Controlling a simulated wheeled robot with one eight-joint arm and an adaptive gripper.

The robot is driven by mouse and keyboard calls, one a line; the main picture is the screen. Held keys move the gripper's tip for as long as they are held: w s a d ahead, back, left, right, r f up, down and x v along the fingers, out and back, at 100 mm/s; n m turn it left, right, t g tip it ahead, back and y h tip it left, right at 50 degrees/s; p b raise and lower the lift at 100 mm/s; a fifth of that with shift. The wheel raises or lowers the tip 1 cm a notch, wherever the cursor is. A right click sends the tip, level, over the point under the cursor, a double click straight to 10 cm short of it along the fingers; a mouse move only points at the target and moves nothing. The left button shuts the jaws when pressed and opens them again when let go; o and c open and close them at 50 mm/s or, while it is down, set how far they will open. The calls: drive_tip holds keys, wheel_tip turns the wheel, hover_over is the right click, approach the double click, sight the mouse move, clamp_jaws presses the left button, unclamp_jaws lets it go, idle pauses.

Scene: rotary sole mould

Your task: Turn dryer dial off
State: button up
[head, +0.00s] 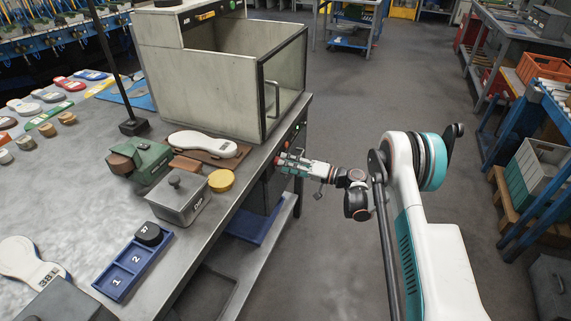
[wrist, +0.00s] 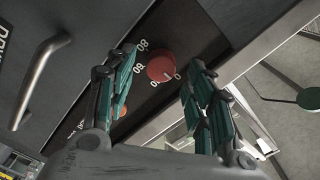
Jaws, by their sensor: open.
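The dryer dial is a round red knob (wrist: 162,68) on a dark panel with white numerals, in the wrist view. A white mark shows near its lower right edge, beside the "0". My gripper (wrist: 164,62) is open, with one green-black finger on each side of the dial as seen from the wrist. I cannot tell whether the fingers touch it. In the head view my gripper (head: 281,160) is at the bench's front edge, and the dial is hidden there.
A metal bar handle (wrist: 38,82) is left of the dial, near partly cut-off lettering. A smaller orange-red part (wrist: 122,111) shows behind the left finger. A glass-fronted cabinet (head: 205,75) stands on the bench (head: 65,185). The floor (head: 345,95) beyond my arm is clear.

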drive_tip(key=v, duration=1)
drive_tip(key=shift+d, duration=0.35)
drive_tip(key=shift+s, duration=0.15)
drive_tip(key=shift+r, duration=0.1)
wheel_tip(320, 180, up, 12)
drive_tip(key=m+h, duration=0.1)
drive_tip(key=h, duration=0.3)
drive_tip(key=s+r+h, duration=0.4)
drive_tip(key=s+r, duration=0.5)
drive_tip(key=s+d+r+h, duration=0.1)
drive_tip(key=s+d+h, duration=0.2)
drive_tip(key=s, duration=0.7)
drive_tip(key=s+d+r+h, duration=0.1)
drive_tip(key=s+d+h, duration=0.2)
drive_tip(key=s, duration=0.7)
drive_tip(key=s+d+r+m+t+h, duration=0.1)
drive_tip(key=s+d+h, duration=0.2)
drive_tip(key=s+d, duration=0.3)
drive_tip(key=s, duration=0.5)
drive_tip(key=shift+r, duration=0.3)
